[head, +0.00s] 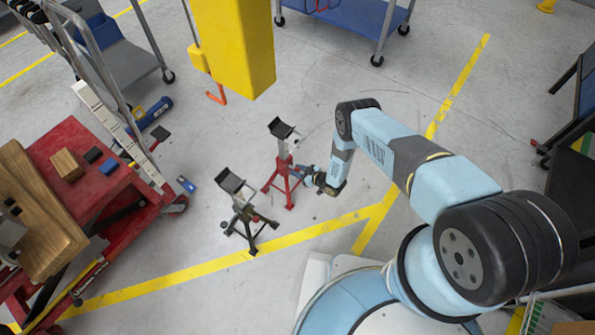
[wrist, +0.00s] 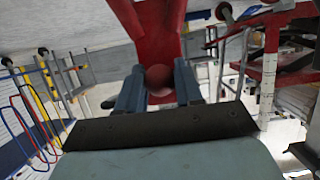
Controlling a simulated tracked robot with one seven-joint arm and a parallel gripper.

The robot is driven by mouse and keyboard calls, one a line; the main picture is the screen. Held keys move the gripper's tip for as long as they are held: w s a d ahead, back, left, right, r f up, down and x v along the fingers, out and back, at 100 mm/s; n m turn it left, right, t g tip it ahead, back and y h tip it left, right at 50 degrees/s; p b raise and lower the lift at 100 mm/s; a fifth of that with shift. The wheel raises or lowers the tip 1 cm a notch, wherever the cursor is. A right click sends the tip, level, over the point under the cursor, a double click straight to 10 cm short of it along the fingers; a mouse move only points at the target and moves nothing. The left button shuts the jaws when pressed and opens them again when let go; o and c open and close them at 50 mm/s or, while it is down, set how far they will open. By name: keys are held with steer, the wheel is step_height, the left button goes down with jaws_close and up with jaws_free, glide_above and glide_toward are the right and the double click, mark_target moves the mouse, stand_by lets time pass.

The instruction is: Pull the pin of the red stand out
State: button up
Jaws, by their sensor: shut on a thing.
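The red stand (head: 278,176) stands upright on the floor near the middle of the head view, with a dark saddle on top. My gripper (head: 302,172) reaches it from the right, at the upper part of its legs. In the wrist view, the red body of the stand (wrist: 152,28) fills the top middle. A round reddish knob, the pin's end (wrist: 159,78), sits between my two blue-grey fingers, which are shut on it. The rest of the pin is hidden, so I cannot tell how deep it sits.
A grey and black stand (head: 240,205) stands close to the left of the red one. A yellow column (head: 232,45) with an orange hook hangs behind. A red cart (head: 80,165) is at the left. The floor to the right of the stand is mostly clear.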

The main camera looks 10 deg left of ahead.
steer(key=shift+s+d, duration=0.2)
steer(key=shift+d, duration=0.5)
steer(key=shift+s+d, duration=0.2)
steer(key=shift+d, duration=0.45)
steer(key=shift+s+d, duration=0.2)
steer(key=shift+d, duration=0.5)
steer(key=o, duration=1.8)
steer(key=shift+s, duration=0.15)
steer(key=s+d, duration=0.1)
steer(key=d, duration=0.1)
steer(key=s+d, duration=0.1)
steer(key=d, duration=0.2)
steer(key=s+d, duration=0.1)
steer(key=d, duration=0.1)
steer(key=shift+d, duration=0.15)
